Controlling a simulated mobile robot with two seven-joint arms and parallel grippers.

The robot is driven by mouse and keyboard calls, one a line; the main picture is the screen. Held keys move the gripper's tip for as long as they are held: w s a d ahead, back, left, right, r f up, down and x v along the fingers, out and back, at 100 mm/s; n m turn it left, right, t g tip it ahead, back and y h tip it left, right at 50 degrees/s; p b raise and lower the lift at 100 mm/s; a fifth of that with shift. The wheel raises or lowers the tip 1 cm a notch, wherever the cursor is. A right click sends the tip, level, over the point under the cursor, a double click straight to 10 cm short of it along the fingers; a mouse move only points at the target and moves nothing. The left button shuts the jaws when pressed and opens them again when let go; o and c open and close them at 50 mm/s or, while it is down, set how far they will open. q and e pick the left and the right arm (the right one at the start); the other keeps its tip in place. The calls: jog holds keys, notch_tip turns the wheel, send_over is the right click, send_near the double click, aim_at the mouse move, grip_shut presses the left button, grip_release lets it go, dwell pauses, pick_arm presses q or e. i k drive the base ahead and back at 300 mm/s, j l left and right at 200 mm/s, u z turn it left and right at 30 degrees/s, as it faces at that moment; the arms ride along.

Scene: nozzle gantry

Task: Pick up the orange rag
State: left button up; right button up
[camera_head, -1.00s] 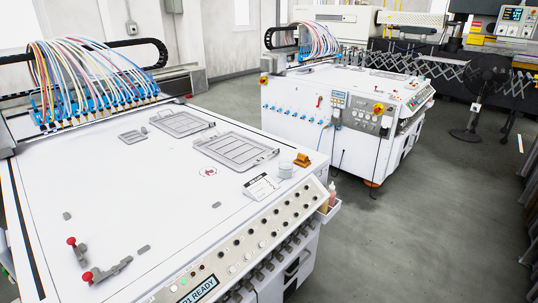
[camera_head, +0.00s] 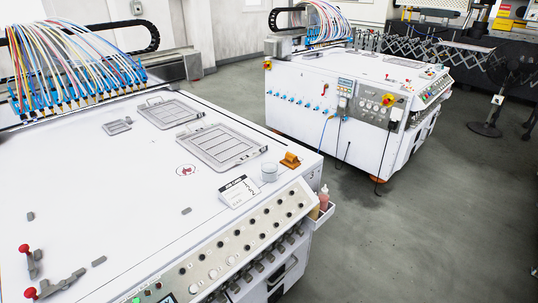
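The orange rag (camera_head: 290,160) is a small folded piece on the white machine top, near its right corner. It lies just right of a small pale cup (camera_head: 269,172) and close to the edge above the control panel. Neither of my grippers shows in the head view.
The white machine top (camera_head: 110,200) holds metal trays (camera_head: 222,146), a card (camera_head: 238,191) and red-knobbed clamps (camera_head: 48,283). A sloped control panel (camera_head: 240,240) runs along its front. A side holder with bottles (camera_head: 320,205) juts out. Open grey floor (camera_head: 410,230) lies right, before a second machine (camera_head: 345,110).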

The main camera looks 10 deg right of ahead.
aim_at(291, 160)
jog(key=i+l+u, duration=0.15)
jog(key=l+u, duration=0.15)
jog(key=i+l+u, duration=0.1)
jog(key=l+u, duration=0.2)
jog(key=l, duration=0.2)
jog(key=l+u, duration=0.35)
jog(key=l, duration=0.5)
jog(key=i, duration=0.05)
